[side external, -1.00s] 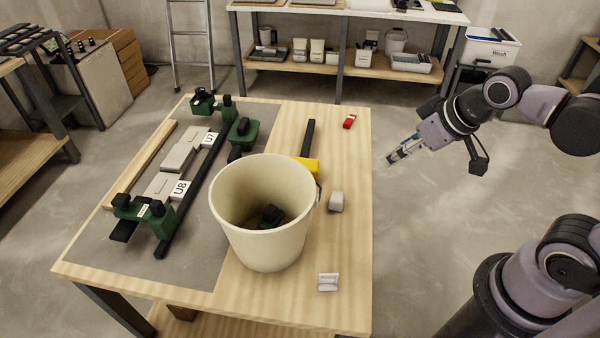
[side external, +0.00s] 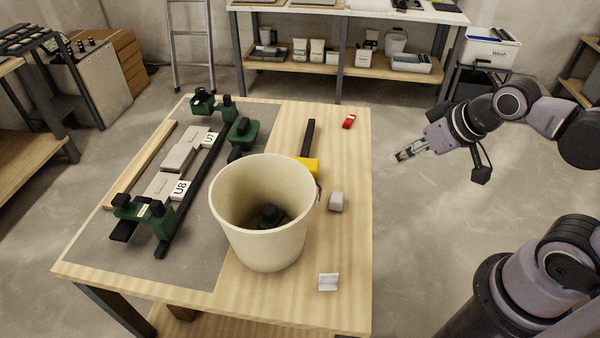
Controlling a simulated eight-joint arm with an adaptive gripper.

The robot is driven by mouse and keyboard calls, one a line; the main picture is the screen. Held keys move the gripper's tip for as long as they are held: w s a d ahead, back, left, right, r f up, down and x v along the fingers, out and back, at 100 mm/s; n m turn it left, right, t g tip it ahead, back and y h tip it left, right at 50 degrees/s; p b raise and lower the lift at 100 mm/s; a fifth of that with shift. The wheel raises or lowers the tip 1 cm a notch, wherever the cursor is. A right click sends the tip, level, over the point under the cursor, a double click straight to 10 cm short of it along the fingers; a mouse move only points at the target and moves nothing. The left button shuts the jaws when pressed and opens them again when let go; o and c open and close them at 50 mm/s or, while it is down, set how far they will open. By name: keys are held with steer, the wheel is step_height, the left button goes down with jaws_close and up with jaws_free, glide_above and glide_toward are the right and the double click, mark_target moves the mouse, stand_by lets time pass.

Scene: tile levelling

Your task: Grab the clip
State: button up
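A small white angled piece (side external: 328,282), which looks like the clip, sits on the front right of the wooden table. A small red piece (side external: 349,121) lies near the far right corner. I cannot be sure from this view which one is called the clip. My gripper (side external: 397,158) is in the air beyond the table's right edge, apart from both pieces and pointing left. Nothing shows between its fingers, but they are too small here to tell whether they are open or shut.
A large cream bucket (side external: 232,230) with dark green items inside stands mid-table. Behind it lies a yellow-headed mallet (side external: 308,165); a grey block (side external: 336,201) is to its right. Tiles U7 and U8 lie on a grey board (side external: 205,262) among green clamps. The front right tabletop is mostly clear.

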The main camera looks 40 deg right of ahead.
steer(key=n+g, duration=0.7)
steer(key=n, duration=0.4)
glide_above(326, 274)
step_height(326, 274, down, 6)
steer(key=shift+s+d+f, duration=0.1)
steer(key=shift+s+f, duration=0.05)
steer(key=shift+f, duration=1.25)
steer(key=shift+s+f, duration=0.1)
steer(key=shift+f, duration=1.3)
steer(key=shift+w+f, duration=0.15)
steer(key=shift+f, duration=0.8)
steer(key=shift+w+f, duration=0.1)
steer(key=shift+f, duration=1.55)
jaws_close()
